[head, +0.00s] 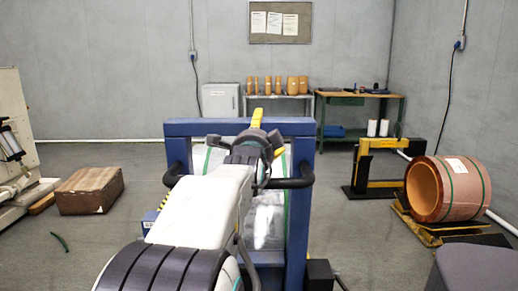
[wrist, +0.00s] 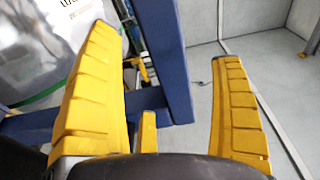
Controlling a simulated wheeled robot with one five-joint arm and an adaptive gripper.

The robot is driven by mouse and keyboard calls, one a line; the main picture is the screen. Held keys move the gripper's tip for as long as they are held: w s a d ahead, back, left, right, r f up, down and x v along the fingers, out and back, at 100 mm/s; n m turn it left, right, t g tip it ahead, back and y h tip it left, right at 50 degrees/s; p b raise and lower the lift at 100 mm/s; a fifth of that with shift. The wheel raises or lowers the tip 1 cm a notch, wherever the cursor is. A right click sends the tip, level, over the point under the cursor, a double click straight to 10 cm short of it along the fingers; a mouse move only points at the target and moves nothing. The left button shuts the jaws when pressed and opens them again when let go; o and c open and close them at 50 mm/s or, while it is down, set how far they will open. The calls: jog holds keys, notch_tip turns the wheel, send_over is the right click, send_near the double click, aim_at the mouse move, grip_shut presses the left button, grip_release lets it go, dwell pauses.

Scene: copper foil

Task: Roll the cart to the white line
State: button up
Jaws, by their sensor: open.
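The cart (head: 299,215) stands straight in front of me, a blue frame with a silvery wrapped load (head: 270,215) bound with green strap. Two black handles stick out toward me, the left one (head: 172,176) and the right one (head: 300,182). My gripper (head: 267,136) is between them, near the top bar, its yellow fingers spread. In the wrist view my gripper (wrist: 164,45) is open and empty, with the blue frame (wrist: 165,60) beyond the fingers. My arm hides the middle and lower left of the cart. I cannot make out a white line on the floor.
On the right are a copper coil (head: 447,190) on a yellow pallet and a yellow-black stand (head: 362,170). A workbench (head: 340,97) stands at the back wall.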

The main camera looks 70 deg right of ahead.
aim_at(264, 129)
jog(key=d, duration=0.2)
jog(key=d+b, duration=0.1)
jog(key=d, duration=0.2)
jog(key=shift+w, duration=0.2)
jog(key=shift+w+d, duration=0.25)
jog(key=shift+d, duration=0.9)
jog(key=shift+c, duration=0.4)
jog(key=c, duration=1.3)
jog(key=shift+f, duration=0.1)
